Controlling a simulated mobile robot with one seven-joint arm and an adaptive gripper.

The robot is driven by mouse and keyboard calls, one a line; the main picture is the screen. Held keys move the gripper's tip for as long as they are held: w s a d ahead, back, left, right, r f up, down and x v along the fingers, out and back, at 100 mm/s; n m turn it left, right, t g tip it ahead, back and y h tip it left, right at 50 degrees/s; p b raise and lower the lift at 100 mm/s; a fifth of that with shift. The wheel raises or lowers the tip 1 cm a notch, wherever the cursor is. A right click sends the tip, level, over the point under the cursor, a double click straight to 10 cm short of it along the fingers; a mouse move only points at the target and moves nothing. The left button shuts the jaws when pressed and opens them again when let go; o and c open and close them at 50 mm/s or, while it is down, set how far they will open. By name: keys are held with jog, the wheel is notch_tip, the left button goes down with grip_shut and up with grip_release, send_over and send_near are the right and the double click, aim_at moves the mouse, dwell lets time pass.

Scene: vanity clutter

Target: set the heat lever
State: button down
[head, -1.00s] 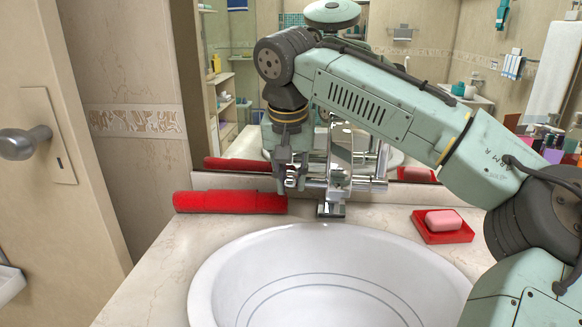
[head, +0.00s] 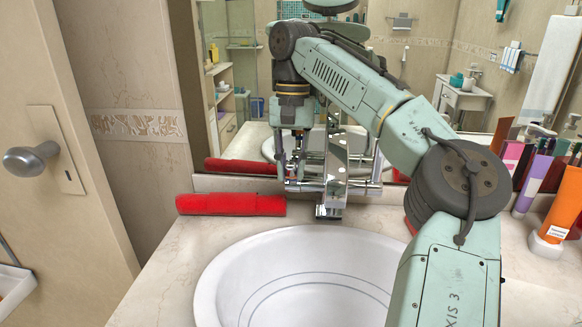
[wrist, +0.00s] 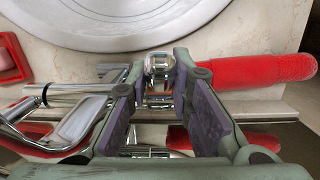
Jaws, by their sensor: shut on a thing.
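The chrome tap (head: 335,172) stands on the counter behind the basin, in front of the mirror. A rounded chrome knob at the left end of its crossbar, seemingly the heat lever (wrist: 158,66), shows in the wrist view. My gripper (wrist: 157,80) is shut on this knob, with one finger on each side. In the head view my gripper (head: 292,172) points down at the tap's left end. The fingers hide much of the knob there, and I cannot read its setting.
A long red object (head: 230,204) lies on the counter just left of my gripper. The white basin (head: 215,280) is in front. Tubes and bottles (head: 562,205) stand at the right. A red soap dish (wrist: 8,62) is mostly hidden behind my arm in the head view.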

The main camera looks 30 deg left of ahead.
jog(key=c, duration=1.4)
grip_release()
jog(key=shift+c, duration=0.2)
